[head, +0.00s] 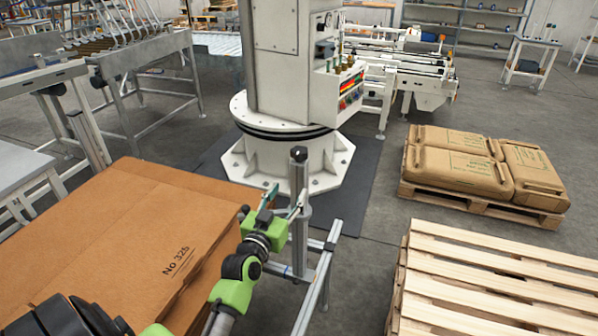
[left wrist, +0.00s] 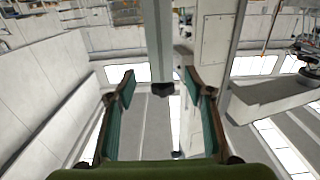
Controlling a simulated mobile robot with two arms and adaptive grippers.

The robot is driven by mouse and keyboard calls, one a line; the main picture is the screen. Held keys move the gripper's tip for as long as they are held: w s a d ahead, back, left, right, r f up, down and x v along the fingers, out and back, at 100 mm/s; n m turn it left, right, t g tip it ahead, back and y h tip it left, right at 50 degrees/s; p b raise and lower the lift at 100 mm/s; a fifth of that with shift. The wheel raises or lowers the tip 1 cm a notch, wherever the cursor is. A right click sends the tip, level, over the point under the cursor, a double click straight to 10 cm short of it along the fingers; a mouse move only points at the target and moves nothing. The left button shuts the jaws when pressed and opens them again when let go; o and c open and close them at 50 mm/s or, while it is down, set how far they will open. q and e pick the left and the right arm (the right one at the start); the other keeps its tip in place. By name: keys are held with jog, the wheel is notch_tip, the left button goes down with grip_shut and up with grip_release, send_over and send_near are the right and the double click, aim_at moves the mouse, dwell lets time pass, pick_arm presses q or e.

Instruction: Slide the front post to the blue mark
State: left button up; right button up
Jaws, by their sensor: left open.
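The front post (head: 299,235) is an upright grey metal profile with a dark cap, standing on a low metal frame (head: 318,280) beside the large carton. My right gripper is out of view.
A large brown carton (head: 130,235) fills the left front, close to my left arm. A white machine column (head: 290,80) stands behind the post. An empty wooden pallet (head: 490,285) lies at right, with a pallet of brown sacks (head: 465,170) behind it.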

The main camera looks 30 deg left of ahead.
aim_at(297, 178)
pick_arm(q)
jog(key=p+x, duration=0.1)
jog(key=x, duration=0.8)
jog(key=shift+w+a+f, duration=0.1)
jog(key=shift+w+a, duration=0.05)
jog(key=shift+w, duration=0.5)
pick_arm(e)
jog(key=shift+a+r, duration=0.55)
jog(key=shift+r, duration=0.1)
